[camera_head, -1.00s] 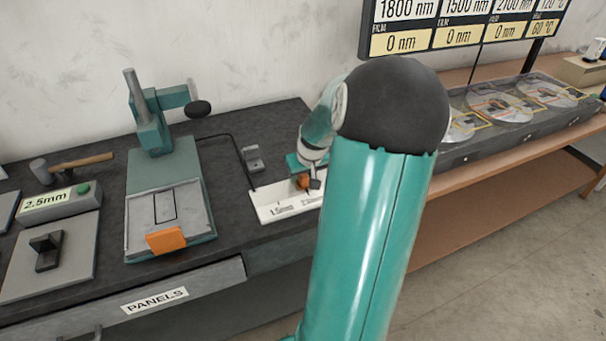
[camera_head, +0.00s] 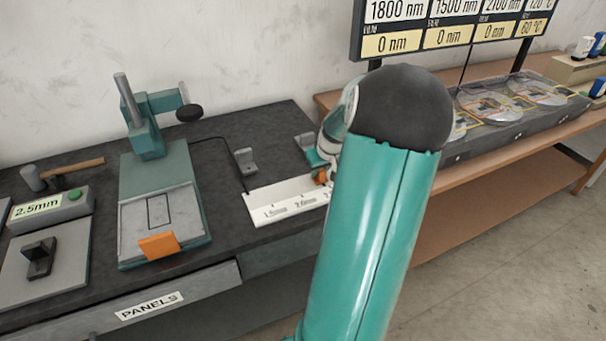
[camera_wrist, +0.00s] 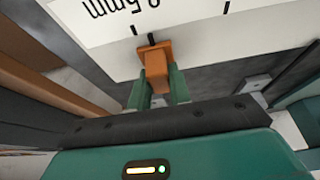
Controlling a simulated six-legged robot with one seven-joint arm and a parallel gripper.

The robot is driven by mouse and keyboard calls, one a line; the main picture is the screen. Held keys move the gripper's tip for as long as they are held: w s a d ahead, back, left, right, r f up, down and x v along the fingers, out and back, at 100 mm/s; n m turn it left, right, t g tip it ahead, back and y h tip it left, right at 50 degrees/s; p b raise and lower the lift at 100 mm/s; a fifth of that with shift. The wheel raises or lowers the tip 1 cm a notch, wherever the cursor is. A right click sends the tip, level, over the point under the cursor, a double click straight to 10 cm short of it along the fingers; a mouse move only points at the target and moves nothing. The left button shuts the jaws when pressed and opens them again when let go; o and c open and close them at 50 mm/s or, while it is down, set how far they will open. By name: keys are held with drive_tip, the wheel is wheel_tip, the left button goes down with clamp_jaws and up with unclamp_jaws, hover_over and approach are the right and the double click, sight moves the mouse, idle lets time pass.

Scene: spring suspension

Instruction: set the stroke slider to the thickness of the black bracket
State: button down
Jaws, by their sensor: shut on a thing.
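The black bracket (camera_head: 40,258) stands on a grey plate at the left. The gauge display (camera_head: 38,207) behind it reads 2.5mm. The stroke slider's orange knob (camera_head: 320,177) is at the white scale (camera_head: 262,208), right of the 2.0mm label, partly hidden by my arm. In the wrist view, my gripper (camera_wrist: 160,88) is shut on the orange knob (camera_wrist: 156,66), one green finger on each side. The knob's dark pointer lies slightly right of a tick on the scale (camera_wrist: 190,40). The label there is upside down and cut off, ending in mm.
A green press (camera_head: 155,175) with an orange handle (camera_head: 158,246) stands on the dark bench, beside a hammer (camera_head: 60,172). A small grey block (camera_head: 245,161) is behind the scale. A second bench with disc stations (camera_head: 535,92) is at the right, under a display board (camera_head: 450,25).

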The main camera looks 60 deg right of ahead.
drive_tip(key=shift+s+d, duration=0.45)
drive_tip(key=shift+d, duration=0.4)
drive_tip(key=c, duration=1.3)
unclamp_jaws()
drive_tip(key=shift+d, duration=0.1)
drive_tip(key=v, duration=1.4)
drive_tip(key=shift+f, duration=0.1)
